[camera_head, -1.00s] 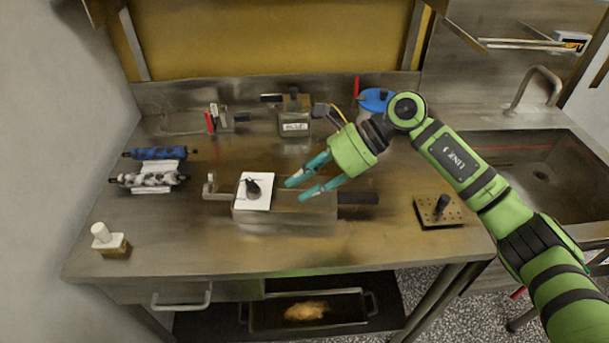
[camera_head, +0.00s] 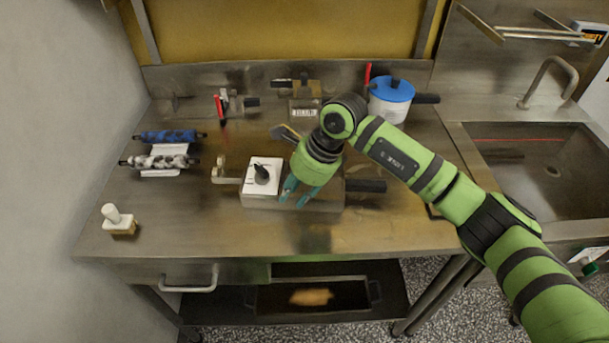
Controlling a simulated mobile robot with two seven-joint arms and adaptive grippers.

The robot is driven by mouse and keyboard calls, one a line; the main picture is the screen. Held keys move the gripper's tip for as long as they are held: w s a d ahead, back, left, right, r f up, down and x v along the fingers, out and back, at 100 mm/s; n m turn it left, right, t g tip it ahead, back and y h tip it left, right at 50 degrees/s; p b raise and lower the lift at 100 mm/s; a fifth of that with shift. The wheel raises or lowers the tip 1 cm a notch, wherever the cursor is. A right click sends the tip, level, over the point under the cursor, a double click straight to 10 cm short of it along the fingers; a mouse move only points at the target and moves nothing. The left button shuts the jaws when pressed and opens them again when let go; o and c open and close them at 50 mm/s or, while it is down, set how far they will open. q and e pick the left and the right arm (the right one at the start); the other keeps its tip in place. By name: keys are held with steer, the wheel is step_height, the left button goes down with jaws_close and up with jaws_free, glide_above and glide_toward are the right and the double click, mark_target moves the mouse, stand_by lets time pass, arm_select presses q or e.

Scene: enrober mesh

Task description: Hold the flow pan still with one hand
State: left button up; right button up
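A low metal box-like pan (camera_head: 325,202) with a black side handle (camera_head: 366,186) lies mid-table; it looks like the flow pan. A white plate (camera_head: 262,188) with a black knob (camera_head: 262,173) sits on its left part. My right gripper (camera_head: 294,192) points down over the pan, just right of the white plate. Its teal fingers are slightly apart with nothing visible between them. I cannot tell whether they touch the pan. The gripper and wrist hide part of the pan's top and back. My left gripper is out of view.
A blue-lidded pot (camera_head: 391,100) and a labelled metal box (camera_head: 305,110) stand behind. Blue (camera_head: 170,136) and mottled (camera_head: 160,162) rollers lie left, a white-handled block (camera_head: 118,222) front left. A sink (camera_head: 550,165) is right. The table front is clear.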

steer(key=shift+x, duration=1.35)
jaws_close()
